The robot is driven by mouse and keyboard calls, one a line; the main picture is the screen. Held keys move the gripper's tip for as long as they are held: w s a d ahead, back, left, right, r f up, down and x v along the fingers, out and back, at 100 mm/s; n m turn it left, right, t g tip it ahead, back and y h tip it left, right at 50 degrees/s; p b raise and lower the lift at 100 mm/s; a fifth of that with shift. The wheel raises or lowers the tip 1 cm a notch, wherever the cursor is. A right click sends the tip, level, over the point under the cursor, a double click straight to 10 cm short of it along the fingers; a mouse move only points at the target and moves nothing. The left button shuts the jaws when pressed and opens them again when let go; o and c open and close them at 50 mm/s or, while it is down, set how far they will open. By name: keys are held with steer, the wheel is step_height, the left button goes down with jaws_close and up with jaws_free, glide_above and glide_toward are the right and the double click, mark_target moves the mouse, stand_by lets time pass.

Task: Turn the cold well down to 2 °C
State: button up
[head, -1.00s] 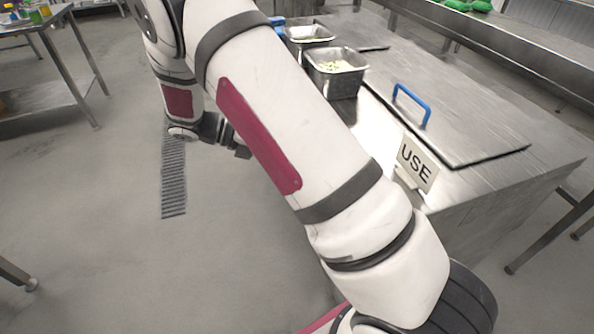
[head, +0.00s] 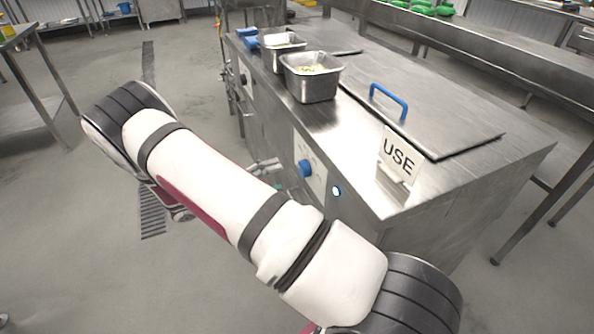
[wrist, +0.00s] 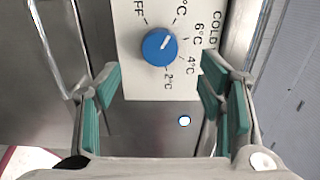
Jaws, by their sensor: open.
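The cold well's blue knob (head: 305,168) sits on a white dial panel (head: 318,184) on the counter's front. In the wrist view the knob (wrist: 153,52) shows with OFF, 6 °C, 4 °C and 2 °C marks; another °C label is cut off at the top. The knob's white pointer line slants up and right, toward the side between the cut-off label and 6 °C. My gripper (wrist: 158,76) is open and empty, its green-padded fingers either side of the knob's lower area, apart from it. In the head view my arm partly hides the gripper.
A lit round lamp (head: 336,191) is beside the panel. On the counter (head: 345,150) stand a USE sign (head: 397,160), metal pans (head: 312,88) and a lid with a blue handle (head: 389,98). Open floor lies to the left.

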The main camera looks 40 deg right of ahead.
mark_target(300, 170)
steer(key=x, duration=0.7)
steer(key=shift+s+d, duration=0.1)
steer(key=shift+d, duration=0.1)
steer(key=shift+c, duration=0.2)
steer(key=c, duration=1.1)
